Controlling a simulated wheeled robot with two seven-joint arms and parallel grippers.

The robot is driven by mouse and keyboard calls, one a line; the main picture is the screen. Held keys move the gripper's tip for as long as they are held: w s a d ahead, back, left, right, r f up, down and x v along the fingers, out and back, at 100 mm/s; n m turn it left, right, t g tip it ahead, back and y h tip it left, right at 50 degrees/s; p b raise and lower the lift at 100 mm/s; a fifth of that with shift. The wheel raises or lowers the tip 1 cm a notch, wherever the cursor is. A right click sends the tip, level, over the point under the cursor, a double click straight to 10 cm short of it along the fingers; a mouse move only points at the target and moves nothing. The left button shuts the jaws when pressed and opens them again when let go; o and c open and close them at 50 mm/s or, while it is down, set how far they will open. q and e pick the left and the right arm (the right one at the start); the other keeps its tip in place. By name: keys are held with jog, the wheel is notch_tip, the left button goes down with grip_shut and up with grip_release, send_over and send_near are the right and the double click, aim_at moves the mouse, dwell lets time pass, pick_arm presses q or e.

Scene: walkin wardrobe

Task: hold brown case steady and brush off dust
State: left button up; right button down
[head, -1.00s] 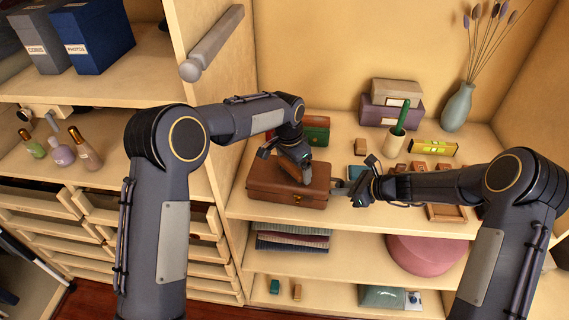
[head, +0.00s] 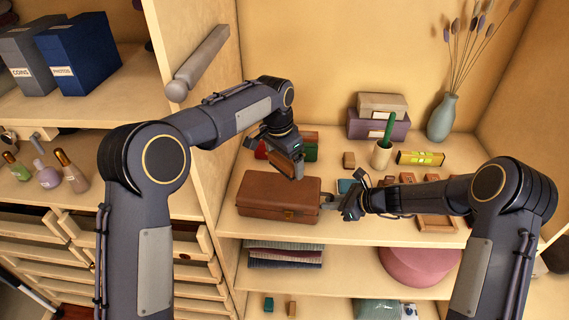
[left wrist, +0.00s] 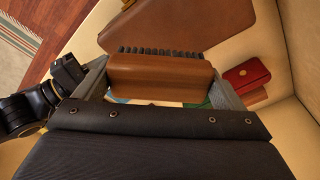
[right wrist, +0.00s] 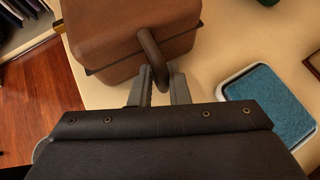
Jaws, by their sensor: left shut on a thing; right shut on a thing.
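The brown case (head: 278,197) lies closed and flat on the shelf. My right gripper (head: 336,203) is at its right side, shut on the curved handle; in the right wrist view the handle (right wrist: 152,52) runs down between the fingers (right wrist: 160,86). My left gripper (head: 294,164) is shut on a wooden brush, held above the case's back right part. In the left wrist view the brush (left wrist: 160,78) spans the fingers, dark bristles (left wrist: 160,52) pointing toward the case (left wrist: 195,22). The brush looks apart from the lid. I cannot make out dust.
A divider wall (head: 185,130) rises at left.

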jog(key=shift+f, duration=0.1)
jog(key=c, duration=1.3)
grip_release()
